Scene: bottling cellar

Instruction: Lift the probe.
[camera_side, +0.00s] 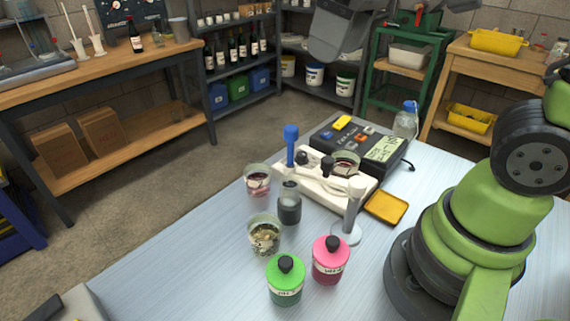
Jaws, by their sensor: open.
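A slim upright probe with a blue top (291,146) stands at the left end of the white stand (340,193); I take it to be the probe. Its lower end is hidden behind the stand and nearby vessels. A grey upright cylinder (353,208) on a round foot stands at the front of the stand.
Near the stand are a black meter box (378,146), a glass of red liquid (258,182), a dark jar (289,205), a beaker (264,238), a green bottle (286,282), a pink bottle (330,262) and a yellow tray (386,207).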

